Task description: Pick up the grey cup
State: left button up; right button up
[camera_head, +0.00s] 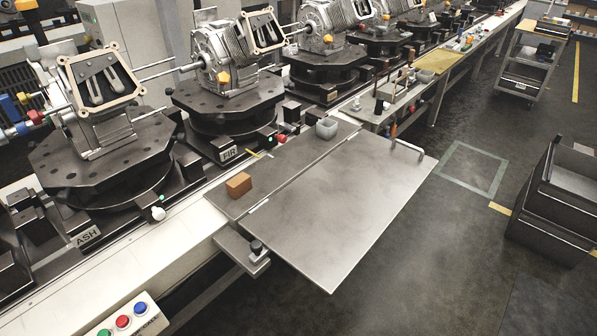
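A small grey cup (326,127) stands at the far end of the narrow metal strip beside the conveyor, near the back left edge of the metal plate. It looks upright with its open top showing. Nothing touches it from above. Neither my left gripper nor my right gripper shows in the head view.
An orange-brown block (239,184) sits on the strip's near end. The wide metal plate (340,205) is bare, with a raised handle (408,148) at its far right corner. Fixtures with castings (230,60) line the conveyor. Dark crates (560,195) stand at right.

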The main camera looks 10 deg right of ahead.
aim_at(326, 128)
jog(key=l+u, duration=0.1)
jog(key=u, duration=0.2)
jog(key=l+u, duration=0.35)
jog(key=l, duration=0.65)
jog(key=k+l+u, duration=0.1)
jog(key=l+u, duration=0.25)
jog(key=l, duration=0.6)
